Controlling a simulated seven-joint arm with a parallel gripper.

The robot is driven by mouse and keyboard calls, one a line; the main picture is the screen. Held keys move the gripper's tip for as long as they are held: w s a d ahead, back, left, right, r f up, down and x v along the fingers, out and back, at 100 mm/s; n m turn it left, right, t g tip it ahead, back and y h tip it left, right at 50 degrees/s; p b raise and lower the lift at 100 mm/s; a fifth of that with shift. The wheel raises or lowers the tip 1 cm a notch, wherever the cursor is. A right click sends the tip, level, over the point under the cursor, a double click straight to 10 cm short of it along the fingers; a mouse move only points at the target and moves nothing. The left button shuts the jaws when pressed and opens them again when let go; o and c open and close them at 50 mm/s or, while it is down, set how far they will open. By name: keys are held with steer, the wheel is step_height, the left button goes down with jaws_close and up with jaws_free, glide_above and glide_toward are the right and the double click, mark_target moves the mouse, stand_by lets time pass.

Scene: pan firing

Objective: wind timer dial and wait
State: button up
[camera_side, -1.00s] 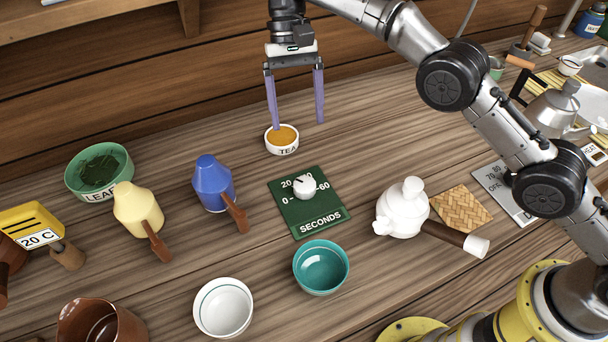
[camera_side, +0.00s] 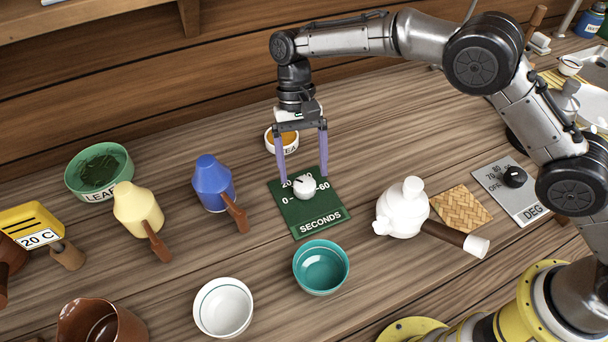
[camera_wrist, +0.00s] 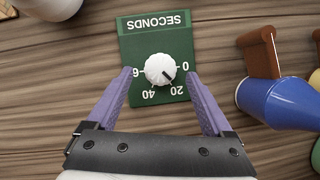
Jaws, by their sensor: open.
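The green timer board (camera_side: 309,223) lies flat on the table, marked "SECONDS" with a scale from 0 to 60. Its white dial (camera_side: 304,187) sits near the scale, and in the wrist view the dial (camera_wrist: 159,69) has its dark pointer between 0 and 20. My gripper (camera_side: 304,178) is open and points down over the timer. In the wrist view its purple fingers (camera_wrist: 160,72) stand on either side of the dial, apart from it. Whether the fingertips touch the board is unclear.
A tea bowl (camera_side: 270,142) stands behind my gripper. A blue bottle-like vessel (camera_side: 212,185) with a brown handle is left of the board. A teal bowl (camera_side: 321,268) is in front, a white teapot (camera_side: 402,208) to the right. Bare table lies between them.

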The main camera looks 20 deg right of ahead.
mark_target(304, 186)
steer(key=shift+x, duration=1.35)
steer(key=shift+c, duration=0.3)
steer(key=c, duration=1.3)
steer(key=o, duration=1.4)
steer(key=shift+c, duration=0.2)
steer(key=shift+r, duration=0.15)
